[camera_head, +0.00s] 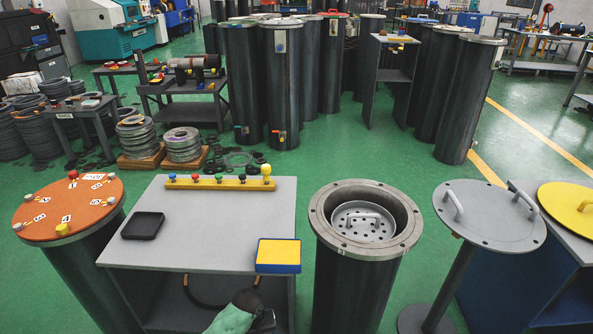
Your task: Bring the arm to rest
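A grey round lid (490,232) with two handles rests on a pedestal at the right. An orange-topped cylinder (40,218) with several knobs and white labels stands at the left.
A grey table (210,225) holds a black tray (143,226), a yellow bar with coloured knobs (218,184) and a blue-yellow box (278,256). A yellow disc (570,205) is at right. Tall cylinders stand behind.

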